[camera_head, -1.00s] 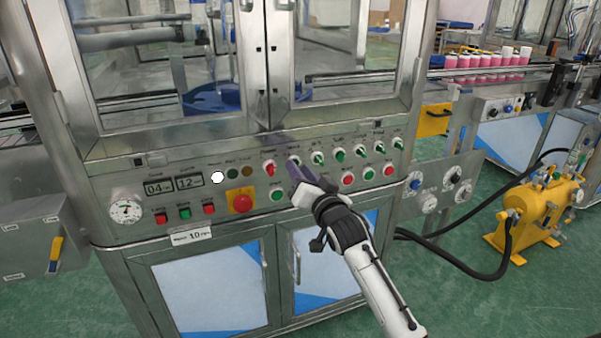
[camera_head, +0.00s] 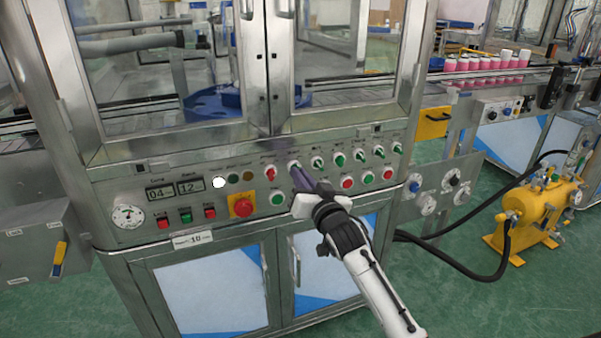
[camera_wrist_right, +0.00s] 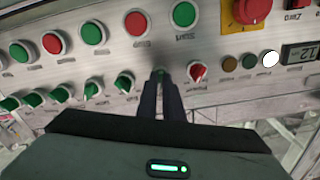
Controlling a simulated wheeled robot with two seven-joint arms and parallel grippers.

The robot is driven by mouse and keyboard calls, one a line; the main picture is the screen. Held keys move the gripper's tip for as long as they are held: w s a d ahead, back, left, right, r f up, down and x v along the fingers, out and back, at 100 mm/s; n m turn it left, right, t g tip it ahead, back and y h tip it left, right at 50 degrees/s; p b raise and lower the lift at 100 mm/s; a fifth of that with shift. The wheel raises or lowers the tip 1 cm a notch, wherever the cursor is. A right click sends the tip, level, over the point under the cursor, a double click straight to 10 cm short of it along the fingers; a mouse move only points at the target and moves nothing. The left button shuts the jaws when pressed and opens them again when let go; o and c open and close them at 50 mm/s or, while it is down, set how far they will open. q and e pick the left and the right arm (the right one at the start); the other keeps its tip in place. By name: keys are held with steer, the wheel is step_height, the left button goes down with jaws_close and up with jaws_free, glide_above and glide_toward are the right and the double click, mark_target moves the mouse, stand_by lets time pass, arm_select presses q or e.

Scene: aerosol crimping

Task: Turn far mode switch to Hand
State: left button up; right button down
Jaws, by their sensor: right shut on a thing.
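A row of selector switches runs along the top of the sloped steel control panel (camera_head: 330,188). My right gripper (camera_head: 297,173) reaches up to the panel from below. Its dark fingers are shut on a green selector switch (camera_wrist_right: 160,71), the one beside the red selector switch (camera_head: 269,173). The fingers hide most of the gripped knob, and I cannot tell which position it points to. The red switch also shows just right of the fingertips in the right wrist view (camera_wrist_right: 198,73). My left gripper is not in view.
More green switches (camera_head: 338,159) continue to the right, close to the fingers. Below are green and red push buttons (camera_head: 347,182). A red emergency stop (camera_head: 242,208) on a yellow plate and a gauge (camera_head: 128,216) sit left. Glass doors stand above the panel.

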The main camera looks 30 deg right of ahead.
arm_select(q)
steer(key=p, duration=0.1)
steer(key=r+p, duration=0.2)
steer(key=p, duration=0.1)
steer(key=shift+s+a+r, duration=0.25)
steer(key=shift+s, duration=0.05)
arm_select(e)
steer(key=n, duration=0.9)
steer(key=shift+n, duration=0.3)
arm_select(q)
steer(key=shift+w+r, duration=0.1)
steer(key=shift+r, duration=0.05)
arm_select(e)
steer(key=c, duration=1.9)
jaws_free()
